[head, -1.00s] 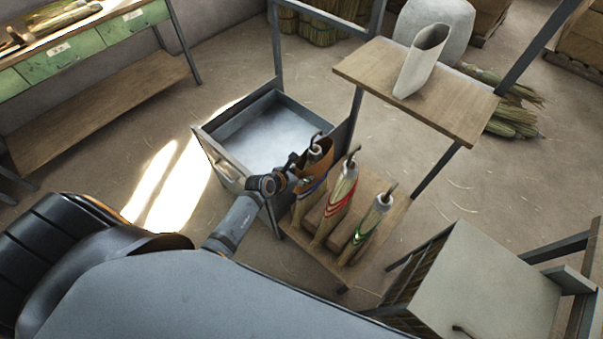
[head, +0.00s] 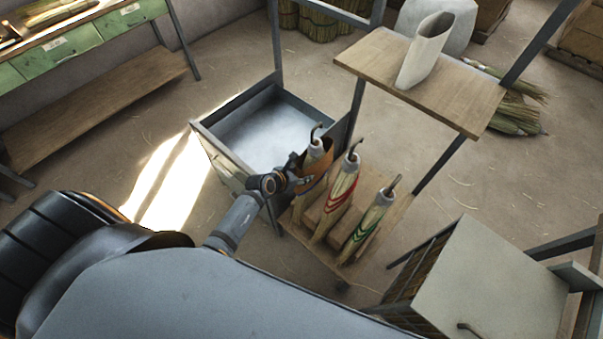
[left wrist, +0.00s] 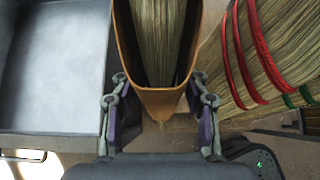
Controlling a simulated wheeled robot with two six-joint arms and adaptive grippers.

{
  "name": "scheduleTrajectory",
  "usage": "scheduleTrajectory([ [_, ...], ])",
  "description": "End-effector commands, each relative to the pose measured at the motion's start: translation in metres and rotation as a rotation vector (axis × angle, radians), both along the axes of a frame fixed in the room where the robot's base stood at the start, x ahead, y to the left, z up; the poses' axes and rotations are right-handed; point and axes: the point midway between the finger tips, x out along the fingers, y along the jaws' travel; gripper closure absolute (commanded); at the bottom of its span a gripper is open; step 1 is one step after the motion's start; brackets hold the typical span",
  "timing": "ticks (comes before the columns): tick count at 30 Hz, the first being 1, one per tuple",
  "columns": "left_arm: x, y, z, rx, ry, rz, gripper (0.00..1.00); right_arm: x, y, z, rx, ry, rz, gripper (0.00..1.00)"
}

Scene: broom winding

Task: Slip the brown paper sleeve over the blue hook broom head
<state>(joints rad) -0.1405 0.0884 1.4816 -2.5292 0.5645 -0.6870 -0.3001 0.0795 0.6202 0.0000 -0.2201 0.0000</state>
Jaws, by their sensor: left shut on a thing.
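The brown paper sleeve (head: 321,168) is around the leftmost broom head (head: 315,150), whose dark hook and pale collar stick out above the sleeve's open top. A blue band shows just below the sleeve. My left gripper (head: 297,174) is shut on the sleeve's near side. In the left wrist view the sleeve (left wrist: 165,98) sits between my left gripper's two fingers (left wrist: 160,112), with straw (left wrist: 158,40) inside its open mouth. The lower end of the straw is partly hidden. My right gripper is not in view.
A red-banded broom head (head: 342,187) and a green-banded one (head: 368,222) stand close to the right on the wooden rack. A grey metal tray (head: 222,122) is behind left. A shelf (head: 470,105) with a pale sleeve (head: 424,50) overhangs at the right.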

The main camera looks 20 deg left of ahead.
Motion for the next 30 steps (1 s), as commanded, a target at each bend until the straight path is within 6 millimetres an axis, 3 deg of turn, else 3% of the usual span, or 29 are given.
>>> scheduleTrajectory([
  [30,0.0,0.0,-0.049,0.0,-0.001,0.0,0.76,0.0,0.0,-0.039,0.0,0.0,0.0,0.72],
])
